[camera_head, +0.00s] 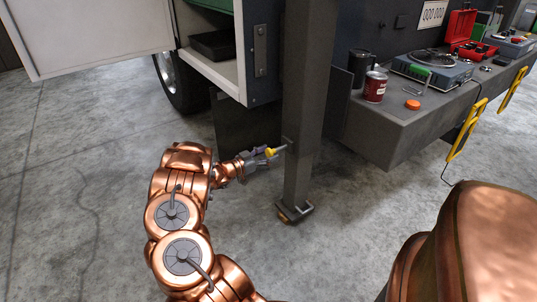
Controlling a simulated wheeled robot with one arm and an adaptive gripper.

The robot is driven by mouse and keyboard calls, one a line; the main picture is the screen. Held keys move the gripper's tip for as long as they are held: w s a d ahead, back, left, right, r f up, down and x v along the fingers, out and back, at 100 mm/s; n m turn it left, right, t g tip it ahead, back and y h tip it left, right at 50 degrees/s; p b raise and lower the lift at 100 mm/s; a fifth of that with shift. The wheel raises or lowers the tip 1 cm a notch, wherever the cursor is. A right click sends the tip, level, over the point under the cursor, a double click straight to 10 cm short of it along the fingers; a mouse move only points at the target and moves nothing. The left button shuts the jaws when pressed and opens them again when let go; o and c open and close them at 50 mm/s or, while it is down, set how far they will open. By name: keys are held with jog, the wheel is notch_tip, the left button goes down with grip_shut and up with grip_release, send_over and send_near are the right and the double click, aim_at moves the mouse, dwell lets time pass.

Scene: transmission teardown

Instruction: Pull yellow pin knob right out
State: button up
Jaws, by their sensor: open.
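The yellow pin knob (270,152) is small and sits on the end of a thin pin on the left side of a dark upright post (302,120). My gripper (267,154) is at the knob, at the end of my copper arm that reaches in from the bottom. Its fingers are open around or right beside the knob. The view is too small to tell whether a finger touches it. Part of the knob is hidden by the fingers.
The post stands on a foot plate (295,211). Concrete floor is clear at left.

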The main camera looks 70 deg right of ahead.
jog(key=v, duration=1.1)
jog(key=shift+a, duration=0.25)
jog(key=shift+w, duration=0.1)
